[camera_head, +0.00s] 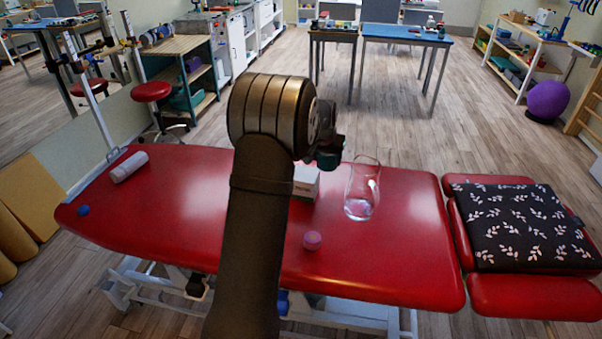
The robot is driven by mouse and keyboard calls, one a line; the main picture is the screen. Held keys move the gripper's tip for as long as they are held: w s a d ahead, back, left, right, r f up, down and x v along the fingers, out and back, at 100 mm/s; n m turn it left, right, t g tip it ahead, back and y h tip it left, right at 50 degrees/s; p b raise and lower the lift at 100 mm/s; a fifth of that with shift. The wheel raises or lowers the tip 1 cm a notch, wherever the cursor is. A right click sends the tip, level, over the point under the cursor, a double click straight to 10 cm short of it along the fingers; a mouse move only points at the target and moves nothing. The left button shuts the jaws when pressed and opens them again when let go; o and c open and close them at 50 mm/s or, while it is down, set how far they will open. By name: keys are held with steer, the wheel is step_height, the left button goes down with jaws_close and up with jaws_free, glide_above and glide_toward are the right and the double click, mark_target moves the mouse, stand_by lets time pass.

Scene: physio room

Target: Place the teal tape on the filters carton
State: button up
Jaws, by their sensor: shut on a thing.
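My gripper (334,146) is above the middle of the red treatment table (400,250), mostly seen from behind my arm. It is shut on the teal tape (325,161), a small dark teal piece at its lower end. The filters carton (307,184) is a small white box on the table, just below the tape in the picture. My arm hides its left part. The tape appears above the carton with a gap in the picture; whether it is directly over it I cannot tell.
A clear glass vessel (361,190) stands right of the carton. A small pink and purple roll (312,240) lies nearer. A white bottle (129,167) and a blue object (83,210) lie at the left. A black leaf-patterned cushion (520,225) covers the right section.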

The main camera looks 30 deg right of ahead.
steer(key=w+a+f, duration=0.1)
steer(key=w+f, duration=0.1)
steer(key=w, duration=0.1)
steer(key=w+a+f, duration=0.1)
steer(key=w+f, duration=0.1)
steer(key=w, duration=0.1)
steer(key=w+a+f, duration=0.1)
steer(key=w+f, duration=0.1)
steer(key=w, duration=0.2)
steer(key=shift+a+f, duration=0.2)
steer(key=shift+f, duration=0.05)
steer(key=shift+w+f, duration=0.15)
steer(key=shift+f, duration=1.85)
steer(key=shift+f, duration=0.2)
steer(key=o, duration=1)
steer(key=shift+r, duration=0.1)
steer(key=v, duration=1.2)
steer(key=shift+r, duration=0.15)
